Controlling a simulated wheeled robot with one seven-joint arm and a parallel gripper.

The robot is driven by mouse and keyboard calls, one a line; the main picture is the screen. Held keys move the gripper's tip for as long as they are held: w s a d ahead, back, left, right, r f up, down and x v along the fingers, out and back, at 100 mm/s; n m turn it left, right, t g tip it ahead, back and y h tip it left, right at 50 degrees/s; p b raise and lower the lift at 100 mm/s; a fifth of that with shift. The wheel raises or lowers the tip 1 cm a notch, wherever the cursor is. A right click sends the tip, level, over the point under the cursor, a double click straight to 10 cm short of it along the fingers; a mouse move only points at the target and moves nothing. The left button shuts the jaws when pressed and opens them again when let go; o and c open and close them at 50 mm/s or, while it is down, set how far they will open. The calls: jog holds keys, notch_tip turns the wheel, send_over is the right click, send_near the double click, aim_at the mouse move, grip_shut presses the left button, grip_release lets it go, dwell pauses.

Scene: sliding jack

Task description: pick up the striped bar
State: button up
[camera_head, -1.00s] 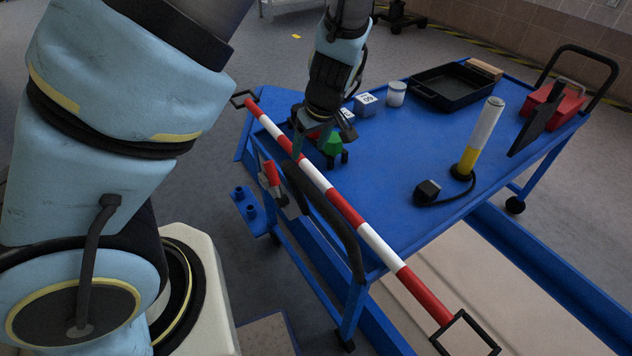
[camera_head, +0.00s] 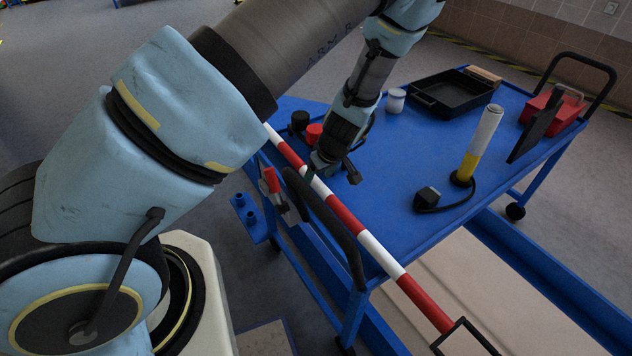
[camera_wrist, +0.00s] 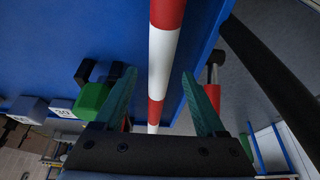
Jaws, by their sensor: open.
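The red-and-white striped bar (camera_head: 345,215) lies along the near side of the blue cart's top, with a black square frame (camera_head: 466,338) at its near end. Its far end is hidden behind my arm. My gripper (camera_head: 318,172) is open above the bar's middle stretch. In the wrist view the bar (camera_wrist: 163,55) runs lengthwise through the gap between the two teal fingers of my gripper (camera_wrist: 158,75). Nothing is held. Whether the fingertips reach down beside the bar I cannot tell.
A black cart handle (camera_head: 328,218) stands close beside the bar. A red cylinder (camera_head: 314,133) and a green block (camera_wrist: 91,98) are near my gripper. A black tray (camera_head: 425,99), a white-and-yellow cylinder (camera_head: 482,140) and a red toolbox (camera_head: 568,108) stand farther off.

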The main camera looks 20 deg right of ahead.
jog(key=shift+x, duration=1.05)
grip_shut()
dwell(0.6)
